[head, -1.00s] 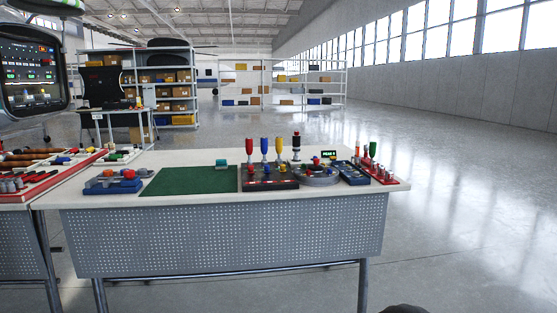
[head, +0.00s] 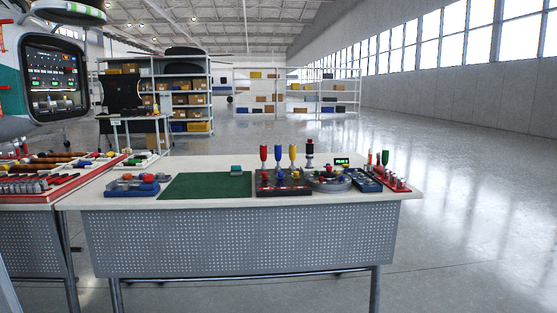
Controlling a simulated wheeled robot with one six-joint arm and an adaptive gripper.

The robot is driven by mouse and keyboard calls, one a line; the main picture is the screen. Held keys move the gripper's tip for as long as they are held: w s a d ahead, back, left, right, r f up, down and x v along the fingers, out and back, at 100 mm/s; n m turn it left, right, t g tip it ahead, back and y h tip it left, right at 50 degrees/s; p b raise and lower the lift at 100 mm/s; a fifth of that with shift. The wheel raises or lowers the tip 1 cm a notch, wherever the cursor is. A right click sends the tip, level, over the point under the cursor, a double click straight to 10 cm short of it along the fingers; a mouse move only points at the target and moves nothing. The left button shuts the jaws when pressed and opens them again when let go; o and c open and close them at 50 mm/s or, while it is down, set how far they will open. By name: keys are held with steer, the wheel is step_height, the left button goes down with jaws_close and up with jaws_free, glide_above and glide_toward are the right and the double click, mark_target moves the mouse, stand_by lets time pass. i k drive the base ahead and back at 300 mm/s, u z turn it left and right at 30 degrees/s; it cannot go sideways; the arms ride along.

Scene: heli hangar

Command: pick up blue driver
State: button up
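The blue driver (head: 278,153) stands upright with its handle up in a dark rack (head: 284,190) on the workbench (head: 130,201). A red driver (head: 264,153) stands just left of it and a yellow driver (head: 293,152) just right of it, in the same row. The blue driver's lower end is hidden among the small coloured pieces on the rack. My gripper is not in view.
A green mat (head: 206,187) lies left of the rack, with a teal block at its back edge. A round grey tray (head: 327,184), a blue tray (head: 364,180) and a red rack (head: 394,183) stand to the right. Open floor lies right of the bench.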

mark_target(277, 148)
steer(key=z, duration=0.15)
steer(key=k, duration=0.3)
steer(key=u, duration=0.7)
steer(key=i, duration=1.5)
steer(key=z, duration=0.8)
